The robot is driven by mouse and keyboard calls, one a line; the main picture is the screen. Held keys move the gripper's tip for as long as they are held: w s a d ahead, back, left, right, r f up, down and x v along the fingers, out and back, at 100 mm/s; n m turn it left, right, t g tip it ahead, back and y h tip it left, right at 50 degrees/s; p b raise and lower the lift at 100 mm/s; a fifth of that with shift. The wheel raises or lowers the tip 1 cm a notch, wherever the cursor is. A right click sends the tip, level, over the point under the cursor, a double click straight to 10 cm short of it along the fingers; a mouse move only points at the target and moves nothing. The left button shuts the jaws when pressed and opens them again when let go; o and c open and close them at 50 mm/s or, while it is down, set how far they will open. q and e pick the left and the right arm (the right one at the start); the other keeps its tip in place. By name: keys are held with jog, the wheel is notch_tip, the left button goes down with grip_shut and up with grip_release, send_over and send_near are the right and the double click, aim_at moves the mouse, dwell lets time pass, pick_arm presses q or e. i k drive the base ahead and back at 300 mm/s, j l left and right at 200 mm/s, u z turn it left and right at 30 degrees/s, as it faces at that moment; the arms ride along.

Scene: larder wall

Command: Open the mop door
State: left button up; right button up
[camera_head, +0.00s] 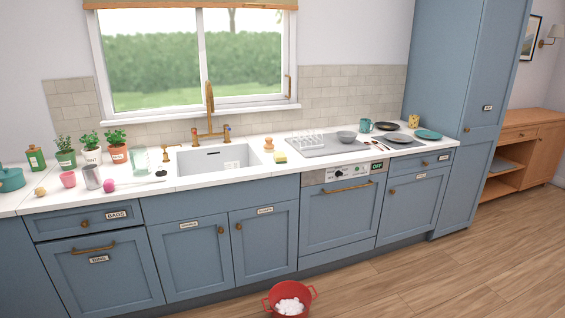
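The tall blue cabinet (440,75) stands at the right end of the counter. Its upper door (497,65) bears a small short label (487,107) that seems to read MOP, though the print is too small to be sure. A small brass knob (467,129) sits near this door's lower left corner. The door looks shut, and its top is cut off by the frame. The cabinet's lower door (471,180) also looks shut. Neither of my grippers shows in the head view.
A red bucket (270,300) with white contents stands on the wooden floor in front of the sink cabinets. A wooden shelf unit (541,146) stands right of the tall cabinet. The floor (440,275) before the tall cabinet is clear. Plates and mugs crowd the counter's right end.

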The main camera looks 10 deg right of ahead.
aim_at(503, 26)
jog(key=i+l+z, duration=0.2)
jog(key=i+z, duration=0.15)
jog(key=z, duration=0.15)
jog(key=i+z, duration=0.8)
jog(key=z, duration=0.15)
jog(key=i+j+z, duration=0.25)
jog(key=i+z, duration=0.25)
jog(key=i+l+z, duration=0.2)
jog(key=i+z, duration=0.15)
jog(key=i, duration=0.5)
jog(key=i+z, duration=0.35)
jog(key=i, duration=0.5)
jog(key=i+u, duration=0.2)
jog(key=i, duration=0.3)
jog(key=i+l+u, duration=0.25)
jog(key=i, duration=0.2)
jog(key=i+u, duration=0.2)
jog(key=i, duration=0.3)
